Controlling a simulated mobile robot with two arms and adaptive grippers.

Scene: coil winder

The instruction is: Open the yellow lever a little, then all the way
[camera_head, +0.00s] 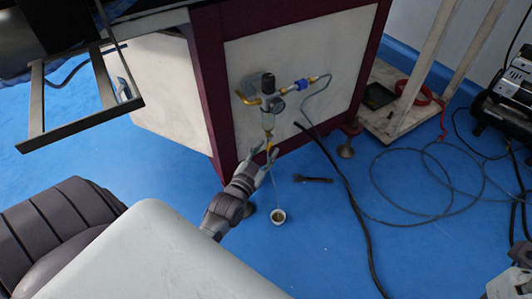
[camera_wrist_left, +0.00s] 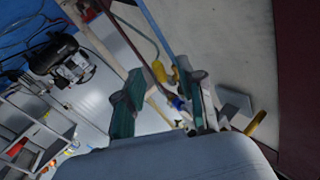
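The air filter unit (camera_head: 267,115) is mounted on the side panel of the machine, with brass fittings and a clear bowl. A small yellow part, seemingly the yellow lever (camera_head: 269,146), shows at its lower end. My left gripper (camera_head: 266,156) is just below and beside it, fingers pointing up and spread apart. Whether a finger touches the lever cannot be told. In the left wrist view the two fingers of the left gripper (camera_wrist_left: 165,105) stand wide apart. A yellow part (camera_wrist_left: 159,71) shows beyond them.
A black cable (camera_head: 345,185) and a coiled hose (camera_head: 425,190) lie to the right. A compressor (camera_head: 507,105) stands at the far right. The maroon frame (camera_head: 213,90) borders the panel.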

